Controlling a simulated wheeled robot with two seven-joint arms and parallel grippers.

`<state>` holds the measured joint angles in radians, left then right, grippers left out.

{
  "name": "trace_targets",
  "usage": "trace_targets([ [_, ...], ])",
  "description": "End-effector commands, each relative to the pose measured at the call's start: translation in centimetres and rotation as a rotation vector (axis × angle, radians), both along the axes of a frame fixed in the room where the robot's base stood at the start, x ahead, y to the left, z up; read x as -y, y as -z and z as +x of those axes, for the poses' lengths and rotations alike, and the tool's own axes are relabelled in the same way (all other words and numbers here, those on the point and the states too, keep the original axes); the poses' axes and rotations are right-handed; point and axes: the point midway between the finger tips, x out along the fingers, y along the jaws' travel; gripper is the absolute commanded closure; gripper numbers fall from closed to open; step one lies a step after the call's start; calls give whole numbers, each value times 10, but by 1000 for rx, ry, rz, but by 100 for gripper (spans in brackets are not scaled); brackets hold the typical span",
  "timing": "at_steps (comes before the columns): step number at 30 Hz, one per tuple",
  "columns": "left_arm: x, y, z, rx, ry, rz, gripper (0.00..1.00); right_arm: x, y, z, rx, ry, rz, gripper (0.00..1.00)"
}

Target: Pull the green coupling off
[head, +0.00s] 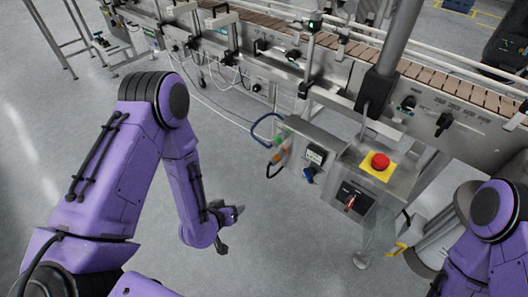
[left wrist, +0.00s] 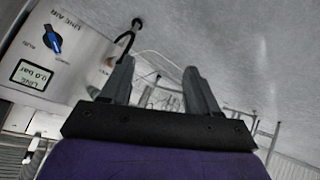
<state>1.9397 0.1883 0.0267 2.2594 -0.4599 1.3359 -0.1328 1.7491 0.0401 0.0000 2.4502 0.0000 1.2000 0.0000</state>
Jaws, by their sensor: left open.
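The green coupling (head: 279,139) is a small green piece on the left side of a grey air box (head: 322,143), by a looping dark blue hose (head: 256,125). An orange piece (head: 283,153) sits just below it, with a black hose loop under that. My left gripper (head: 236,214) is below and left of the box, apart from it, open and empty. In the left wrist view its two fingers (left wrist: 158,88) stand apart. The box (left wrist: 85,38), marked LINE AIR, shows there at the upper left. My right gripper is out of view.
A conveyor (head: 340,65) runs across the back. A red stop button (head: 380,161) on a yellow plate and a red-handled switch (head: 350,203) are right of the air box. The box has a blue knob (left wrist: 53,40) and a 0.0 bar display (left wrist: 35,74). The floor around my left gripper is clear.

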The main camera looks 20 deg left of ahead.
Motion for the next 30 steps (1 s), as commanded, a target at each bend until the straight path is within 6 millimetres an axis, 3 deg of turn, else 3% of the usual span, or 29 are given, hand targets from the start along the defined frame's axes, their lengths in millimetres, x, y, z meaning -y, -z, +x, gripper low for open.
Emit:
trace_targets([
  [1, 5, 26, 45, 144, 56, -21, 40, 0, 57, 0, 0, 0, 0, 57],
  [3, 13, 11, 96, 337, 150, -33, 40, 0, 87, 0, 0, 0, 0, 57],
  [7, 18, -30, 152, 613, 280, -24, 40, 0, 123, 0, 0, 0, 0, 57],
  [10, 20, -54, 169, 729, 335, -9, 40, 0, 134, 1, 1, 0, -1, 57],
  [13, 23, -65, 179, 770, 360, -2, 40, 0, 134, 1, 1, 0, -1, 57],
  [24, 49, -67, 249, 768, 362, -2, 40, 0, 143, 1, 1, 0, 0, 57],
  [30, 57, -67, 270, 766, 362, -3, 40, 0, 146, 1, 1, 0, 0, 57],
])
